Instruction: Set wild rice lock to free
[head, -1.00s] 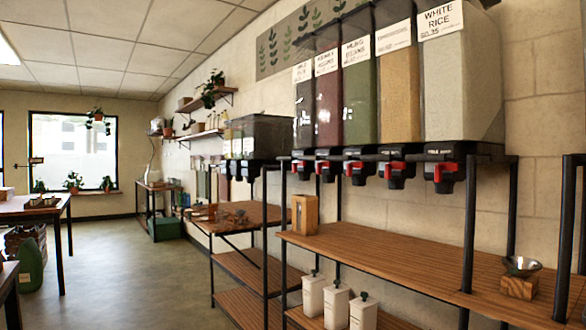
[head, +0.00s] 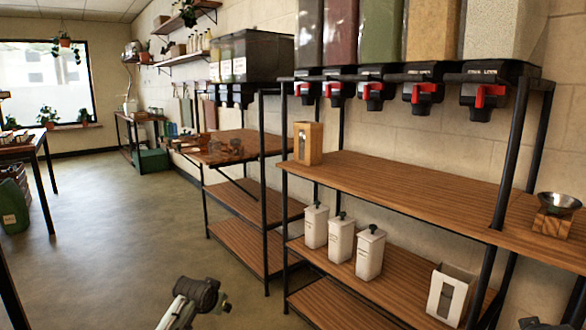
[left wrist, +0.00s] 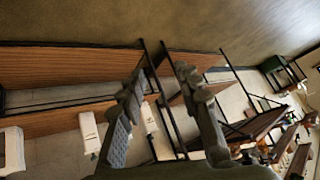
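A row of several bulk dispensers with red-levered locks hangs from the black rack at the upper right in the head view. The dispenser at the row's left end has dark contents (head: 309,35); its label read roughly as a rice label earlier but is now out of frame. Its lock with a red lever (head: 304,89) sits under it; the lever's setting is too small to tell. My left gripper (left wrist: 163,82) is open and empty in the left wrist view, its fingers apart, well away from the locks. Part of my left arm shows at the head view's bottom. My right gripper is not identifiable.
A wooden shelf (head: 420,190) runs below the dispensers, with a wooden block holder (head: 308,143) and a metal bowl on a block (head: 556,207). White canisters (head: 341,239) stand on the lower shelf. The floor to the left (head: 120,230) is clear.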

